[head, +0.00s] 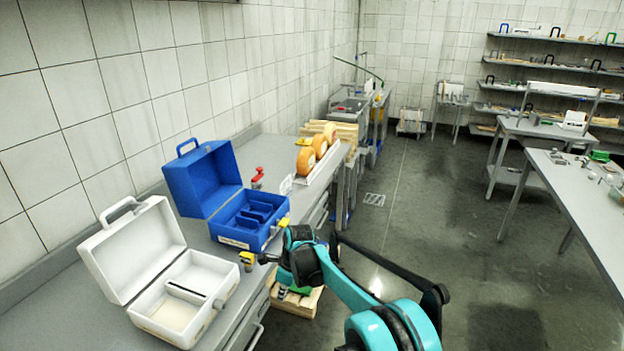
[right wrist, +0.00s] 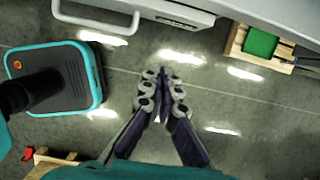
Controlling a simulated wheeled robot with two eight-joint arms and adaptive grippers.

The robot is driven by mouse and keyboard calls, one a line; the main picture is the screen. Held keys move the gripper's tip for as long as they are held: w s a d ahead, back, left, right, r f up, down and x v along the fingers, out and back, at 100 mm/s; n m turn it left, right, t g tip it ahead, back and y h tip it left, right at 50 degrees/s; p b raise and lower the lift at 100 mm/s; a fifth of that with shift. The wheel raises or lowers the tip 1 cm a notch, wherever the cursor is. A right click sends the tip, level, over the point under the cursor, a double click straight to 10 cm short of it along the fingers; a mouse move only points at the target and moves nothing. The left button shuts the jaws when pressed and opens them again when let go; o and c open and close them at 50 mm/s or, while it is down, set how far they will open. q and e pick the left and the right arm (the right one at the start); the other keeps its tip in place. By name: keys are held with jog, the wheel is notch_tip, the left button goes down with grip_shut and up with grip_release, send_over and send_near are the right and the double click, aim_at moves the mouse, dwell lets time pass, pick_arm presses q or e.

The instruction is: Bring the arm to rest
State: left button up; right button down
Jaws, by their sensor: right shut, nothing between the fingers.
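My right arm reaches in from the lower right of the head view, its wrist (head: 303,258) beside the front edge of the grey counter (head: 222,262). In the right wrist view my right gripper (right wrist: 163,88) is shut, its fingers together with nothing between them, above the grey floor. Its fingertips do not show clearly in the head view. My left gripper is not in view.
An open blue case (head: 208,182) and an open white case (head: 140,250) stand on the counter. Orange cheese wheels (head: 306,160) stand in a white rack behind. Open floor lies right, before another table (head: 590,195).

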jog(key=s+d+r+n+t, duration=0.1)
jog(key=s+d+r+n, duration=0.4)
jog(key=d+r, duration=0.25)
jog(key=s+d+r+n+t, duration=0.2)
jog(key=s+d+r+n, duration=0.2)
jog(key=s+d+r, duration=0.4)
jog(key=s+d+f+n+t+h, duration=0.2)
jog(key=s+d+f+n+t, duration=0.1)
jog(key=s+d+n, duration=0.9)
jog(key=s+d+f, duration=0.1)
jog(key=s+d, duration=0.1)
jog(key=s, duration=0.3)
jog(key=shift+s+d+h, duration=0.25)
jog(key=shift+h, duration=0.05)
